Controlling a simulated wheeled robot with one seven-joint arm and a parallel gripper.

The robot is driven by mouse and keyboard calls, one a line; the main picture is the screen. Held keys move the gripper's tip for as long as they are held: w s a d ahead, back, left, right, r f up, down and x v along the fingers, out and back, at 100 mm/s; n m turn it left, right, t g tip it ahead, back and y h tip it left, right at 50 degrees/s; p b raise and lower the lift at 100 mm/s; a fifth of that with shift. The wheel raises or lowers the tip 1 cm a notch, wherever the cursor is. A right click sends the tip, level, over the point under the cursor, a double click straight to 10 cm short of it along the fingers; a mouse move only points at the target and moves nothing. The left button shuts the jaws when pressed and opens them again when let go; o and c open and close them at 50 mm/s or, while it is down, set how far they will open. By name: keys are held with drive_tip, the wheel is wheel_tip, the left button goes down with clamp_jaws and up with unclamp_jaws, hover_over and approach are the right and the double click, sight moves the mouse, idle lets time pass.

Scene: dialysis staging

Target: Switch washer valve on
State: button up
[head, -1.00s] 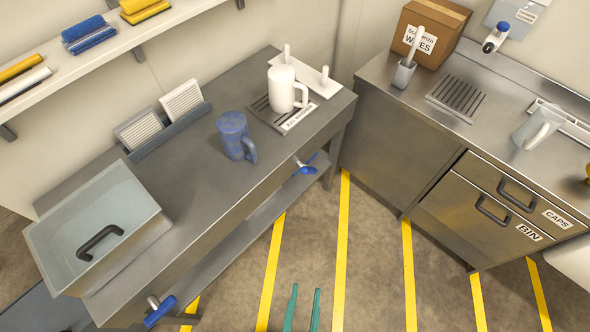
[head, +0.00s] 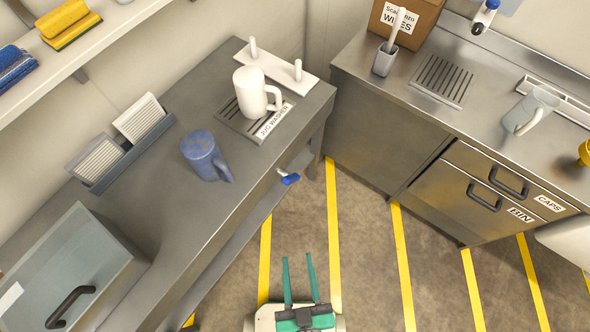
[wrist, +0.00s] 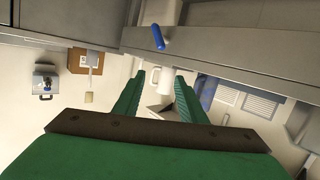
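The washer valve, with a blue handle (head: 289,180) on a short metal stem, sticks out from the front edge of the steel table below the jug washer (head: 254,126). The blue handle also shows at the top of the wrist view (wrist: 158,37). My gripper (head: 297,257) has green fingers, spread apart with nothing between them. It is over the floor in front of the table, apart from the valve. In the wrist view my gripper (wrist: 160,78) points below the handle in the picture. A white jug (head: 256,92) stands on the washer grate.
A blue jug (head: 203,155) stands on the steel table (head: 160,205), left of the washer. A lidded bin (head: 75,270) sits at the lower left. A second counter (head: 410,85) with drawers stands at the right. The striped floor between them is clear.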

drive_tip(key=d+f+n+y, duration=0.3)
drive_tip(key=f+n, duration=0.1)
drive_tip(key=f, duration=0.2)
drive_tip(key=n+g+y, duration=0.5)
drive_tip(key=n+y, duration=0.5)
drive_tip(key=n, duration=0.2)
approach(298, 180)
drive_tip(key=x, duration=1.1)
drive_tip(key=shift+w+a, duration=0.1)
drive_tip(key=shift+w, duration=0.05)
clamp_jaws()
